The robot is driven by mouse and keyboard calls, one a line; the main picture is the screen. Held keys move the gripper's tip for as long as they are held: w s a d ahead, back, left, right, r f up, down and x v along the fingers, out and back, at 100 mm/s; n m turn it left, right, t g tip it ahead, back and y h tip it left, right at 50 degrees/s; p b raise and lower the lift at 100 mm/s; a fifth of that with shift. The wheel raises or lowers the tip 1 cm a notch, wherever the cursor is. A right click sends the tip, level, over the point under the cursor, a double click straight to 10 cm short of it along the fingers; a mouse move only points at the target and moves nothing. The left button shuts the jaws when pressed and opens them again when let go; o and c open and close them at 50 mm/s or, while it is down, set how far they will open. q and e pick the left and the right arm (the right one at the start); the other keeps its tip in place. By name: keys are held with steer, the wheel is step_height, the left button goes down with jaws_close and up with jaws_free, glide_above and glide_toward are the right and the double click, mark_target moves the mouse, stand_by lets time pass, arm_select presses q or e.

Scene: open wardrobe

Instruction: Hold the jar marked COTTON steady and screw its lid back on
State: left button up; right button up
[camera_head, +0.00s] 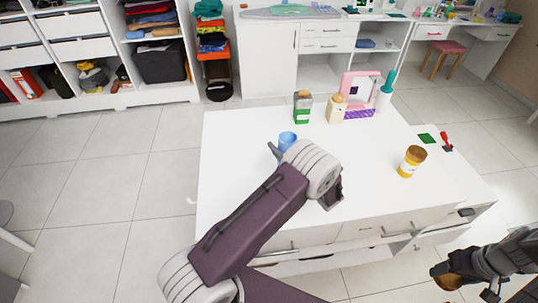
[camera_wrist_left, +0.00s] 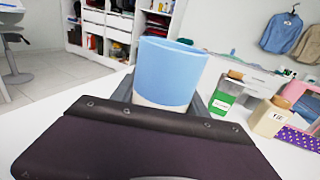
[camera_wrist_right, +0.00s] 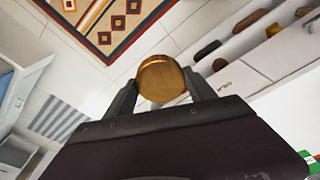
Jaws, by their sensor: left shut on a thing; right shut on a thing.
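A pale blue jar (camera_head: 287,140) with a whitish lower part stands at the left of the white table, and it fills the middle of the left wrist view (camera_wrist_left: 168,72). No lid shows on it, and no COTTON label is readable. My left gripper (camera_head: 278,150) is shut on it, mostly hidden behind my arm. My right gripper (camera_head: 462,284) is shut on a round golden-brown lid (camera_wrist_right: 161,79), off the table's front right corner, well away from the blue jar. The lid also shows in the head view (camera_head: 447,282).

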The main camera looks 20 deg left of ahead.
arm_select(q)
steer(key=shift+w+d+r, duration=0.4)
steer(key=shift+w, duration=0.05)
steer(key=o, duration=0.5)
jaws_close()
